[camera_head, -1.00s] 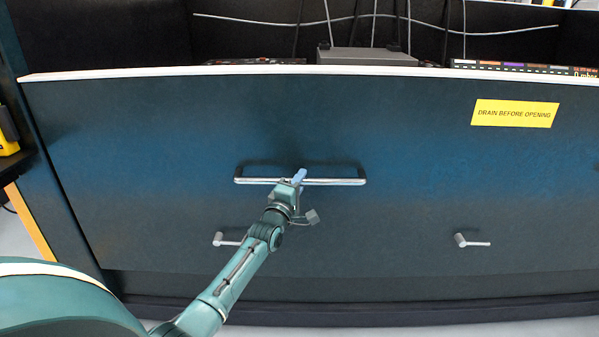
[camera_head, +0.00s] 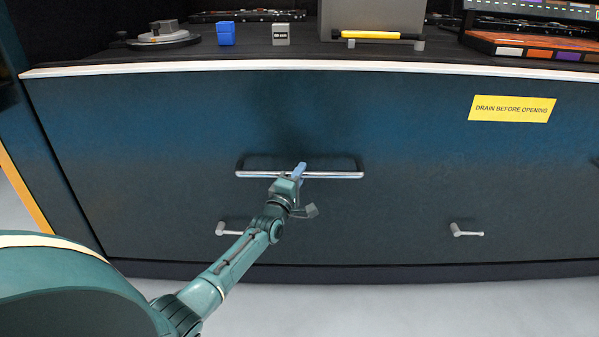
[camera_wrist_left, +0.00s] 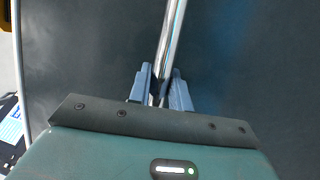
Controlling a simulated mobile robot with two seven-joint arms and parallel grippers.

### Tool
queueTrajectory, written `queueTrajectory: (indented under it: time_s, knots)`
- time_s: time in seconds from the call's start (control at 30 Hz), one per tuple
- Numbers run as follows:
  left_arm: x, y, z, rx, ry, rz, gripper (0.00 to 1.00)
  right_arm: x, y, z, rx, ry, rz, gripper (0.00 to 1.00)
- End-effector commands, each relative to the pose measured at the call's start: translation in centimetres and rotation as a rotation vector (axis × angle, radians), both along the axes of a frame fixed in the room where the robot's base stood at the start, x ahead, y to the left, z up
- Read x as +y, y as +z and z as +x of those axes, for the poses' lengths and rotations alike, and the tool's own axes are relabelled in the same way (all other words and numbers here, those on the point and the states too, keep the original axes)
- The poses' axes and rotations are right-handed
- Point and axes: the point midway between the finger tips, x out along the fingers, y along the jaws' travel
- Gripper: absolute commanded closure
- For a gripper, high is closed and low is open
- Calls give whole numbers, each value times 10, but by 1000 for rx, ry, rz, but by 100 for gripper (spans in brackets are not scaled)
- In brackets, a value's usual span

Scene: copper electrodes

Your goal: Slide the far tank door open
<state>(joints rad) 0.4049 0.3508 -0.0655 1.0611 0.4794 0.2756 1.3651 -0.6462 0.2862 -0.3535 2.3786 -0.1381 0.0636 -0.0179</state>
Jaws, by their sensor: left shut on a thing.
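The tank door is a wide dark blue panel (camera_head: 400,130) with a pale top edge and a yellow "DRAIN BEFORE OPENING" label (camera_head: 511,108). A long silver bar handle (camera_head: 335,175) is fixed at its middle. In the left wrist view, the blue fingers (camera_wrist_left: 161,88) of my left gripper close around the silver bar (camera_wrist_left: 172,35). My right gripper is not in view.
Two small lever handles, left (camera_head: 229,229) and right (camera_head: 466,231), sit low on the panel. Behind its top edge is a dark surface with a blue block (camera_head: 226,34), a grey block (camera_head: 281,34) and a round metal piece (camera_head: 163,35). Pale floor (camera_head: 420,312) shows in front.

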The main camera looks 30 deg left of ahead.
Motion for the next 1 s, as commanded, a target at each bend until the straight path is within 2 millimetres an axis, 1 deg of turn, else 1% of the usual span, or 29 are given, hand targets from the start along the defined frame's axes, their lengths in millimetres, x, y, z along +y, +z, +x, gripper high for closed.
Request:
queueTrajectory:
  time_s: [0.03, 0.4, 0.43, 0.67, 0.9, 1.0]
  knots:
    - [-3, -8, 0, 14, -5, 0, 100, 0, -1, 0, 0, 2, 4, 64]
    - [-2, -6, 0, 9, -4, 1, 100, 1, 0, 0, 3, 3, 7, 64]
    - [-2, -5, 0, 8, -4, 3, 78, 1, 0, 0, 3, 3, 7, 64]
    - [-1, -3, 0, 1, -2, 2, 60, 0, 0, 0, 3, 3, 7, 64]
    - [0, -1, 0, -2, -1, 2, 59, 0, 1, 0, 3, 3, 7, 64]
    - [-1, -1, -4, -1, -1, 1, 59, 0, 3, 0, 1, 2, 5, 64]
